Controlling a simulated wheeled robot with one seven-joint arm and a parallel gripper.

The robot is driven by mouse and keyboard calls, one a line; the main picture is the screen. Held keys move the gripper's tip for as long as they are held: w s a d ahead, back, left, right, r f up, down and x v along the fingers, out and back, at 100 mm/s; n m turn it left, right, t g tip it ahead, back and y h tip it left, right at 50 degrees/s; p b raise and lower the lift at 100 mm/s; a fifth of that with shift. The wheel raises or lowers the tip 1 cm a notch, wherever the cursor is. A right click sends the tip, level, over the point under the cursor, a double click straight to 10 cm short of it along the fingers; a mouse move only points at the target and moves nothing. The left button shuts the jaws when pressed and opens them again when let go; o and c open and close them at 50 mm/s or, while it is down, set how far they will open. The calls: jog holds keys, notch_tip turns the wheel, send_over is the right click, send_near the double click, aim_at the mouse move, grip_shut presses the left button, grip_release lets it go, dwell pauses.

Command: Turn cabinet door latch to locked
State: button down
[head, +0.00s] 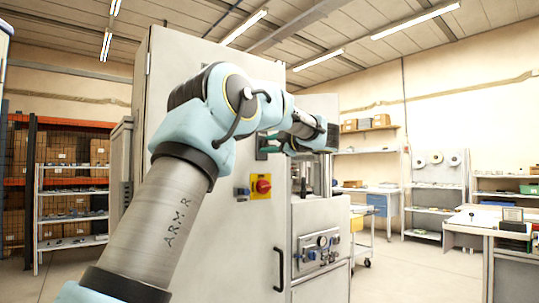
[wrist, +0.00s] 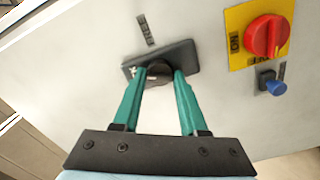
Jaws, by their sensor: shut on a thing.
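The cabinet door (head: 190,130) is a large pale grey panel, and its bare surface also fills much of the wrist view (wrist: 70,75). A dark latch plate (wrist: 185,57) is mounted on it at a tilt in the wrist view. My gripper (wrist: 162,72) has green fingers that reach to the latch knob (wrist: 158,68) on this plate and are shut on it. The fingers hide much of the knob, so I cannot tell its angle. In the head view my gripper (head: 268,145) is at the cabinet front, partly behind my arm.
A red rotary switch (wrist: 267,36) on a yellow plate and a blue knob (wrist: 276,87) sit right of the latch. A black door handle (head: 280,270) is lower down. A control panel (head: 318,250) with gauges is to the right. Open floor (head: 405,275) lies beyond.

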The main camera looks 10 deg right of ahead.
jog(key=n+b, duration=0.3)
jog(key=n, duration=0.1)
jog(key=shift+f+n+b, duration=0.15)
jog(key=shift+n+b, duration=0.25)
dwell(0.4)
jog(key=shift+c, duration=2.2)
grip_release()
jog(key=b+v, duration=0.2)
jog(key=v, duration=0.8)
jog(key=shift+s+d, duration=0.2)
jog(key=shift+s, duration=0.1)
